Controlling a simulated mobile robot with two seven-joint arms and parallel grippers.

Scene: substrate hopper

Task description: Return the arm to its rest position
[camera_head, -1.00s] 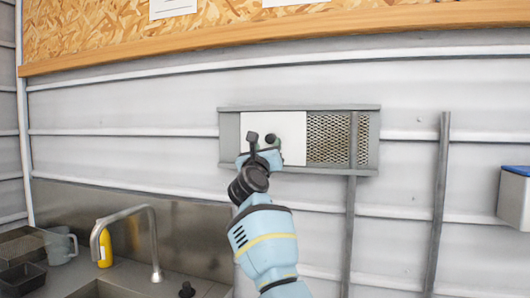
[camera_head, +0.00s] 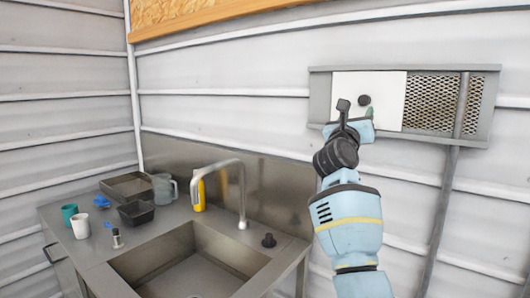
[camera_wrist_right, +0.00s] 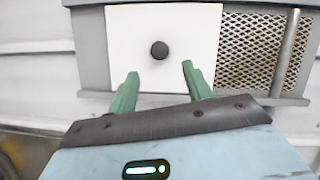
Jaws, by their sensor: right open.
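My right gripper (camera_head: 356,116) is raised in front of a white panel (camera_head: 388,84) on the wall-mounted grey unit. In the right wrist view its two green fingers (camera_wrist_right: 157,84) are spread apart with nothing between them. A round black knob (camera_wrist_right: 159,50) on the white panel (camera_wrist_right: 120,45) lies just beyond the fingertips, apart from them. The knob also shows in the head view (camera_head: 364,100), just above the gripper. My left gripper is in neither view.
A metal sink (camera_head: 190,262) with a curved tap (camera_head: 240,190) stands at lower left. A yellow bottle (camera_head: 199,192), grey jug (camera_head: 163,188), dark trays (camera_head: 136,213) and small cups (camera_head: 79,226) stand on its counter. A vertical post (camera_head: 440,210) runs below the perforated grille (camera_head: 430,102).

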